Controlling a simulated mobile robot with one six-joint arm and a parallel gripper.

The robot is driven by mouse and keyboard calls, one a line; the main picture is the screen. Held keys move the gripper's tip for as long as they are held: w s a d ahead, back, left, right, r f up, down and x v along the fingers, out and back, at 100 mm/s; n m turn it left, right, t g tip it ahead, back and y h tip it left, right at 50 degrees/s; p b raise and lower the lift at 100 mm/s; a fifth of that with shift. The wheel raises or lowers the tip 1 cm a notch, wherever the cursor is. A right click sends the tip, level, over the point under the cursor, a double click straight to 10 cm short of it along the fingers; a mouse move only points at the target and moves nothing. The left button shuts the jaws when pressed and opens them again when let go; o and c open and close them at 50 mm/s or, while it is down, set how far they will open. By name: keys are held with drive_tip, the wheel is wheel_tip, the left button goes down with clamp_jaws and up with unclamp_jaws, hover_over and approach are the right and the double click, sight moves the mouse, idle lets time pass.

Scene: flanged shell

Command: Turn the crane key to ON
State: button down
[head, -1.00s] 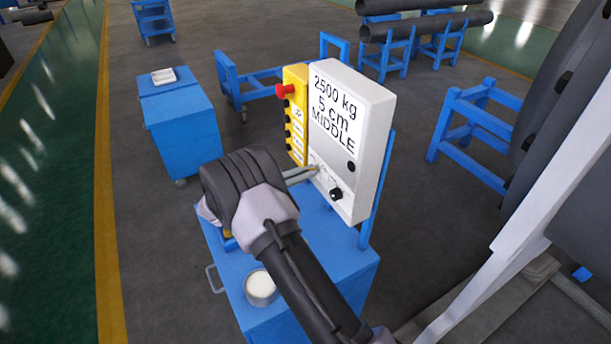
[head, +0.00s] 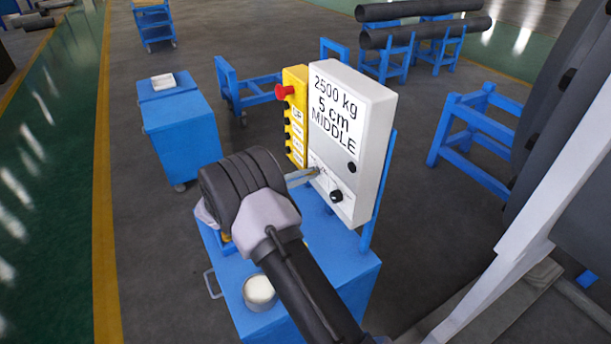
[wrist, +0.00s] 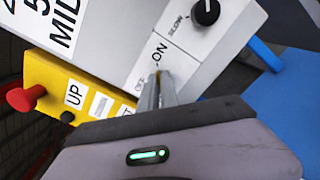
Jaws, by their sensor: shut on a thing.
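The white crane control box (head: 378,120) reads 2500 kg, 5 cm and MIDDLE. The crane key (wrist: 158,71) is a small brass-coloured bit at the lower part of its face, between the ON and OFF labels in the wrist view. My gripper (head: 316,172) reaches the box from the left and its fingers are shut on the key; its fingertips also show in the wrist view (wrist: 159,80). The fingers hide most of the key, and I cannot tell exactly which label it points to. The ON label (wrist: 160,50) is readable; OFF is partly covered.
A yellow button panel (head: 295,115) with a red knob (head: 284,91) adjoins the box on the left. A black SLOW dial (head: 336,196) sits close to the key. Below is a blue cart (head: 318,268) with a white-topped tin (head: 259,292).

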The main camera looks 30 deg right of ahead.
drive_tip(key=c, duration=1.6)
unclamp_jaws()
drive_tip(key=shift+a, duration=0.1)
drive_tip(key=a+p, duration=0.2)
drive_tip(key=a, duration=1.5)
drive_tip(key=shift+s+a, duration=0.15)
drive_tip(key=shift+s, duration=0.15)
